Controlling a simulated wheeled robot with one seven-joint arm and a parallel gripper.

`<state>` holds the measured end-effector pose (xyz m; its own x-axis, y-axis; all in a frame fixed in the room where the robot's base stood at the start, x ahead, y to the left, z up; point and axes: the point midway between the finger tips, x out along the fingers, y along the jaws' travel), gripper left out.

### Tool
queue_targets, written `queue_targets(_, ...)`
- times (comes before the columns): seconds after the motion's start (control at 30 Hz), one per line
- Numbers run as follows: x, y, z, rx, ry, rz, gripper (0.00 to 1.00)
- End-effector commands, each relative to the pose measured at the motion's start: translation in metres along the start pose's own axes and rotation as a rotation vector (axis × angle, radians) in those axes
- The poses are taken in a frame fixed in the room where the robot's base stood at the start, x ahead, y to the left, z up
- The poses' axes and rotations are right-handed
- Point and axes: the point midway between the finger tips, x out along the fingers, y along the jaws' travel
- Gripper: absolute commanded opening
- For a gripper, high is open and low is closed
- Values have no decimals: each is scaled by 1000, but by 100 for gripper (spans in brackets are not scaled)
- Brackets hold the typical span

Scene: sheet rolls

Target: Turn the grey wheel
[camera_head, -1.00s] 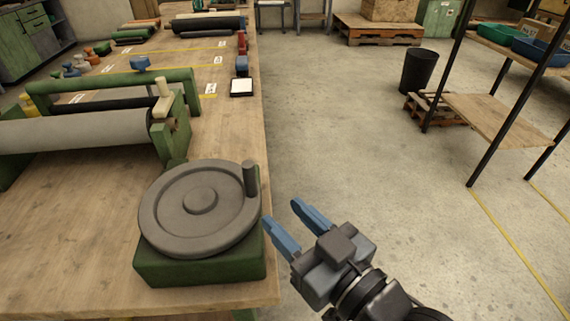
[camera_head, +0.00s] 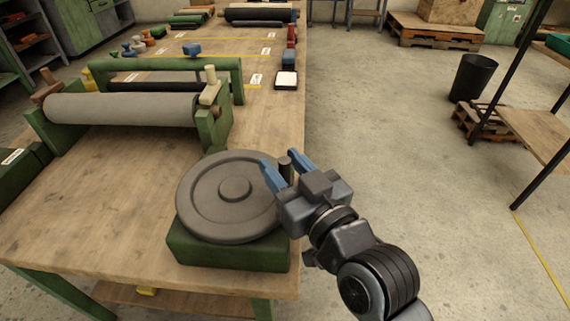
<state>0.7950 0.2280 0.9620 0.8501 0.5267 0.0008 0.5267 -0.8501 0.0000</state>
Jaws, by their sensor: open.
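The grey wheel (camera_head: 208,200) lies flat on a green base (camera_head: 230,254) at the near right corner of the wooden table. It has a round hub in its middle and a short upright grey handle (camera_head: 285,165) at its right rim. My gripper (camera_head: 279,163) has two blue fingers and is open. Its fingertips are at the wheel's right edge, one on each side of the handle in this view. I cannot tell whether a finger touches the handle. Part of the wheel's right rim is hidden behind my gripper.
A green frame with a grey roller (camera_head: 120,108) stands behind the wheel on the table (camera_head: 110,190). A small white pad (camera_head: 287,79) lies farther back near the right edge. The floor right of the table is open up to a black bin (camera_head: 473,78) and a shelf (camera_head: 540,133).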

Motion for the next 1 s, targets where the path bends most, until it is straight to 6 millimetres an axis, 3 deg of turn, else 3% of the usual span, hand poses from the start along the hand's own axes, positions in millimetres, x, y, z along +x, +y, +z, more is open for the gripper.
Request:
queue_targets(0.23, 0, 0, 0, 0, -1, 0, 42)
queue_targets(0.67, 0, 0, 0, 0, -1, 0, 0)
queue_targets(1.0, 0, 0, 1, 0, -1, 0, 0)
